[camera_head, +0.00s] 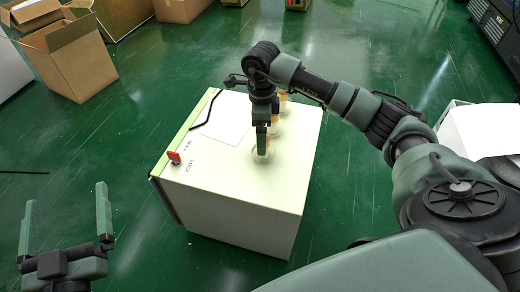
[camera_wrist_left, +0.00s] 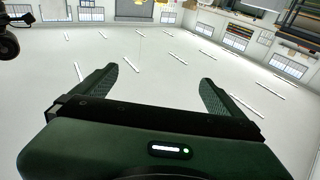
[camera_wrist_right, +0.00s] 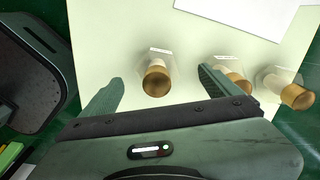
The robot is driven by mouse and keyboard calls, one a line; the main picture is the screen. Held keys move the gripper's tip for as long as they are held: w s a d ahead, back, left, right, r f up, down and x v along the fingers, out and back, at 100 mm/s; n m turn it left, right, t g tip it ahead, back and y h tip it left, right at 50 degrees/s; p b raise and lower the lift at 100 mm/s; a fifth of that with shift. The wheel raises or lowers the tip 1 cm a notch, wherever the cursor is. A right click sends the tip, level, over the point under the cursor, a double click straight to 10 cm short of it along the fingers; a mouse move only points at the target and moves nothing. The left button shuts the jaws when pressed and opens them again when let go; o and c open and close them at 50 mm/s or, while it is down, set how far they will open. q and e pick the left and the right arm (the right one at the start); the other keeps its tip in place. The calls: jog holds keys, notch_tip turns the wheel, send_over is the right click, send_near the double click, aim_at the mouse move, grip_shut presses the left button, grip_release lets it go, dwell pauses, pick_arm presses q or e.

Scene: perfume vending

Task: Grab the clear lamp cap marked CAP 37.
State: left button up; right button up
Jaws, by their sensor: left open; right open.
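Three clear caps with gold-brown ends stand in a row on the pale cabinet top (camera_head: 225,178). In the right wrist view they are the left cap (camera_wrist_right: 157,78), the middle cap (camera_wrist_right: 238,80) and the right cap (camera_wrist_right: 297,95). Small labels lie beside them, too small to read, so I cannot tell which is CAP 37. My right gripper (camera_head: 262,153) points down over the nearest cap. In its wrist view, the left cap shows between its open fingers, which look empty. My left gripper (camera_head: 65,222) is open, empty and raised, well away from the caps.
A red switch (camera_head: 174,157) sits on the cabinet's left edge near printed lettering. A white sheet (camera_head: 222,128) lies on top, left of the caps. Cardboard boxes (camera_head: 68,58) stand on the green floor at the upper left. A white box (camera_head: 480,130) is at right.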

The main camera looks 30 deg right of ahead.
notch_tip(320, 180, down, 2)
jog(key=shift+s, duration=0.1)
jog(key=f, duration=0.1)
jog(key=f+b, duration=0.1)
jog(key=f, duration=0.1)
jog(key=f+b, duration=0.1)
jog(key=shift+s+d+f, duration=0.1)
jog(key=shift+s+f, duration=0.2)
jog(key=shift+f, duration=0.1)
pick_arm(q)
jog(key=s+r+t+h, duration=0.2)
jog(key=s+r+t, duration=0.2)
jog(key=r, duration=0.6)
jog(key=shift+s+t, duration=0.4)
jog(key=shift+t, duration=0.8)
pick_arm(e)
jog(key=c, duration=1.6)
jog(key=shift+o, duration=0.2)
